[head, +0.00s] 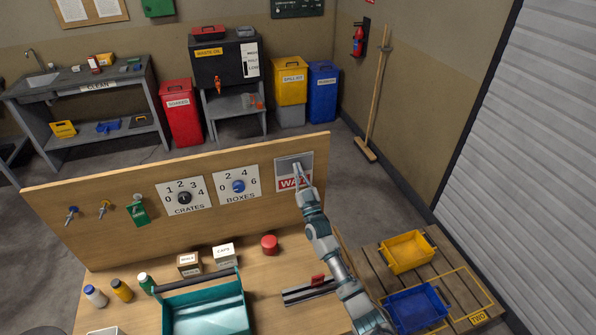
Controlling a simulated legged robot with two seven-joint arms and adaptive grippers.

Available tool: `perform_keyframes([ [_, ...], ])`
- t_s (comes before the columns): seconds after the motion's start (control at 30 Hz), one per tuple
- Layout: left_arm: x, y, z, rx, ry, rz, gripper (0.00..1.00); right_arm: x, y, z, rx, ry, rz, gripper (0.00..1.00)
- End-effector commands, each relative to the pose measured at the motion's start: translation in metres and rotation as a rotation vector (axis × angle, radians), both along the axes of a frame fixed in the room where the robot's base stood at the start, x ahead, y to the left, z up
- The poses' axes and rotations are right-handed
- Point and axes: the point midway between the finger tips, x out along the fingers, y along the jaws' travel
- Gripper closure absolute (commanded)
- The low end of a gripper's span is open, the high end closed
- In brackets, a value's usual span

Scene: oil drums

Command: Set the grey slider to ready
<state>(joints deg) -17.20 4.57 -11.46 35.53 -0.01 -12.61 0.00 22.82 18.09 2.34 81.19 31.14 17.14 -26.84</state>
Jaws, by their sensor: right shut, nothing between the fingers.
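The grey slider (287,165) is a grey plate at the right end of the upright wooden board. My left gripper is not in view.
The board (90,220) also carries a CRATES dial (184,198), a BOXES dial (238,186), and hooks with a green tag (138,211). A teal tray (205,310), small boxes, bottles and a red round thing (269,244) stand on the bench. Yellow (408,252) and blue crates (416,308) sit at right.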

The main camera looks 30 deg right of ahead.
Motion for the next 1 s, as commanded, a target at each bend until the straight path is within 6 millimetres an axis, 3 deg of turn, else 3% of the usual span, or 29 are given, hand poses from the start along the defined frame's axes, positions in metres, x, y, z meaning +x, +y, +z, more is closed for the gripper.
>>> perform_keyframes([
  [0.17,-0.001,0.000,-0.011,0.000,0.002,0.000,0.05,0.000,0.000,-0.015,0.000,0.002,-0.001,1.00],
  [0.3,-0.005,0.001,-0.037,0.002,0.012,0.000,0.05,0.000,0.000,-0.054,0.000,0.005,0.000,1.00],
  [0.4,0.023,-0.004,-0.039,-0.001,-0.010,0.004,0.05,0.000,0.001,-0.074,0.000,0.003,0.000,1.00],
  [0.5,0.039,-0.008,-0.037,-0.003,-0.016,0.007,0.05,0.000,0.000,-0.083,0.001,0.002,0.000,1.00],
  [0.67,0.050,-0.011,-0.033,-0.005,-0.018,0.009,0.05,0.000,0.000,-0.090,0.001,0.004,0.000,1.00],
  [1.0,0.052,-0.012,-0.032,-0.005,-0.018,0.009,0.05,0.001,0.001,-0.093,0.001,0.009,0.001,1.00],
])
